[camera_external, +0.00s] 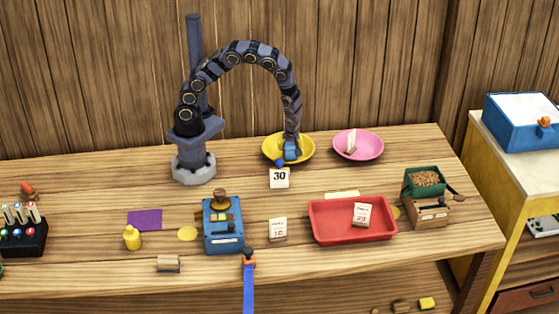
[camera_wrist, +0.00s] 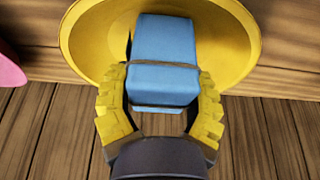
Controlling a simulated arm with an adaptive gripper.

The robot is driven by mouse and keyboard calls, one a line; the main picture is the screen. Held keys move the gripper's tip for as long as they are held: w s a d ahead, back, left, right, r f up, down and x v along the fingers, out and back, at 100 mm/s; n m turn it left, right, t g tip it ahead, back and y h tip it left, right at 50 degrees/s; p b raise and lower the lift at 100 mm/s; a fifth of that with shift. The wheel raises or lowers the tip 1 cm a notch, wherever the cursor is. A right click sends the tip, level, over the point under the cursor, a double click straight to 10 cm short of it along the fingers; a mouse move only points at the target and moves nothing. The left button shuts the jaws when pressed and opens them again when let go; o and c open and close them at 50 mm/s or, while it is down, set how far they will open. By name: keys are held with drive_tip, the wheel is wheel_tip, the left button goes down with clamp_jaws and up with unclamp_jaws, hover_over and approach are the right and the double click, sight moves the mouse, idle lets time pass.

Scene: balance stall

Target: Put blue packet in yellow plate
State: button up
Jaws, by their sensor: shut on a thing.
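The blue packet (camera_wrist: 163,72) is a small blue block with a dark band around it. It also shows in the external view (camera_external: 290,150), at the front right part of the yellow plate. The yellow plate (camera_external: 271,146) stands at the back of the table; its curved rim (camera_wrist: 85,40) shows behind the packet in the wrist view. My gripper (camera_wrist: 163,98) is shut on the packet, with a yellow ribbed finger on each side of it. The packet appears over the plate's near side. I cannot tell whether it touches the plate.
A pink plate (camera_external: 371,148) with a pale packet stands right of the yellow plate. A white card marked 30 (camera_external: 279,178) and a small blue ball (camera_external: 280,163) are in front. A red tray (camera_external: 330,227) and a blue box (camera_external: 222,238) stand nearer the front.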

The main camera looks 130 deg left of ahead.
drive_tip(key=shift+f, duration=0.15)
drive_tip(key=o, duration=1.2)
drive_tip(key=shift+f, duration=0.1)
drive_tip(key=shift+c, duration=0.2)
drive_tip(key=v, duration=1.2)
drive_tip(key=shift+r, duration=0.45)
drive_tip(key=s+d+r+m+h, duration=0.1)
drive_tip(key=s+d+r+m, duration=0.4)
drive_tip(key=d+m, duration=0.2)
drive_tip(key=s+d+r+m+t+h, duration=0.1)
drive_tip(key=s+d+r+m, duration=0.3)
drive_tip(key=d+m, duration=0.4)
drive_tip(key=s+d+r+m+h, duration=0.1)
drive_tip(key=s+d+r+m, duration=0.4)
drive_tip(key=d+m, duration=0.3)
drive_tip(key=r+m, duration=0.1)
drive_tip(key=m, duration=0.3)
drive_tip(key=shift+s+d, duration=0.25)
drive_tip(key=shift+s, duration=0.05)
